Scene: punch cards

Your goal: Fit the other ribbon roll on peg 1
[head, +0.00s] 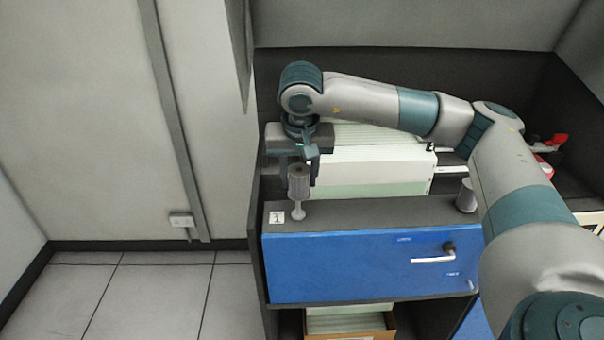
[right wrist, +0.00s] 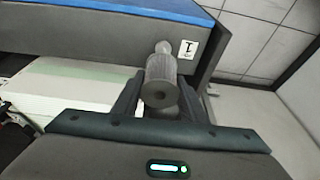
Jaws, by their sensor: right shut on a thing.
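A grey ribbon roll (head: 298,184) is upright between the fingers of my right gripper (head: 299,178), which is shut on it. Peg 1 (head: 298,212) stands on the dark ledge beside a white label reading 1 (head: 277,218). The roll is in line above the peg's visible lower part; I cannot tell how far the peg reaches inside. In the right wrist view, the roll (right wrist: 160,72) shows its end with a dark hole, and peg 1 (right wrist: 163,47) shows past its far end. Another grey roll (head: 466,196) stands at the ledge's right, partly hidden by my arm. My left gripper is not in view.
A blue drawer front (head: 355,265) with a handle (head: 434,258) lies below the ledge. A stack of white and pale green cards (head: 372,170) stands behind the ledge. An open box of cards (head: 345,322) is below. Red items (head: 552,141) lie at the back right.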

